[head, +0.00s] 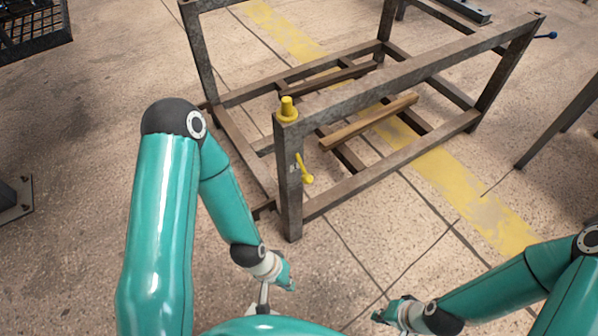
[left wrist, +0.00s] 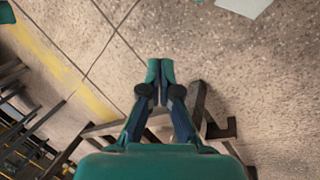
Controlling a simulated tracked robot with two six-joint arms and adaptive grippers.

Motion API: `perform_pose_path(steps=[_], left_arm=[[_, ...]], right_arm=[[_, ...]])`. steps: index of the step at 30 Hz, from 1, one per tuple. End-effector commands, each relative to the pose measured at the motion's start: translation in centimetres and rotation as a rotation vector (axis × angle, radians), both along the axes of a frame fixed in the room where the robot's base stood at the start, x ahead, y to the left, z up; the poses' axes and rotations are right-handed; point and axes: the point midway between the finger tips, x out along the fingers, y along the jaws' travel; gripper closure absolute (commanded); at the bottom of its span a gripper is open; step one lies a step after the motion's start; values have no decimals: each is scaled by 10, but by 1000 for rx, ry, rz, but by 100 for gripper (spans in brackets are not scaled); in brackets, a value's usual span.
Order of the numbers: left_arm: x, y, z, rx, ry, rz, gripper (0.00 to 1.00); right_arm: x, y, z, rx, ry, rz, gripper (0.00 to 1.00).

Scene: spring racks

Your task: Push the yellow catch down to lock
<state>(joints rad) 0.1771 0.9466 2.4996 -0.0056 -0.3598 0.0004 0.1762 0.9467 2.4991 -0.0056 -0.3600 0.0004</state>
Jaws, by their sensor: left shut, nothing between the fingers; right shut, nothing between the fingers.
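The yellow catch (head: 303,168) is a small lever with a round knob on the near corner post of the grey metal rack (head: 290,205). It slants down and to the right, its knob at the lower end. A yellow cap (head: 287,109) sits on top of the same post. My left gripper (head: 288,283) is shut and empty, below the post in the picture and apart from the catch. Its closed fingers show in the left wrist view (left wrist: 160,70), where I cannot make out the catch. My right gripper (head: 380,316) is shut and empty at the lower right, also apart from the rack.
A wooden bar (head: 368,122) lies across the rack's lower frame. A dark crate (head: 35,30) stands at upper left. The floor between my grippers and the rack looks clear.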

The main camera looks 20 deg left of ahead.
Motion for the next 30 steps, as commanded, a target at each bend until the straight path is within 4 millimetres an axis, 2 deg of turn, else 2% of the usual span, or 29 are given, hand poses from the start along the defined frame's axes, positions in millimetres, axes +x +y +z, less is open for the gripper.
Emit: perform_pose_path(steps=[5, 8, 11, 14, 15, 18, 21, 24, 27, 30], left_arm=[[5, 2, -2, -2, -14, 18, 100], [24, 9, -7, -16, -67, 89, 100], [60, 22, -12, -58, -164, 221, 100], [106, 41, -8, -154, -301, 399, 100], [125, 51, -3, -213, -358, 477, 100], [164, 75, 20, -406, -482, 648, 100], [185, 95, 50, -636, -554, 764, 100], [189, 109, 79, -854, -564, 816, 100], [183, 117, 101, -1023, -533, 828, 100], [176, 121, 116, -1128, -491, 822, 100]], right_arm=[[0, 0, -3, 0, 0, -1, 100], [0, 0, -13, 0, 0, -1, 100], [0, 0, -29, 0, 0, -1, 100], [0, 0, -51, 0, 0, -1, 100], [0, 0, -61, 0, 0, -1, 100], [0, 0, -85, 0, 0, -1, 100], [0, 0, -106, 0, 0, -1, 100], [0, 0, -123, 0, 0, -1, 100], [0, 0, -134, 0, 0, -1, 100], [0, 0, -140, 0, -1, 0, 100]])
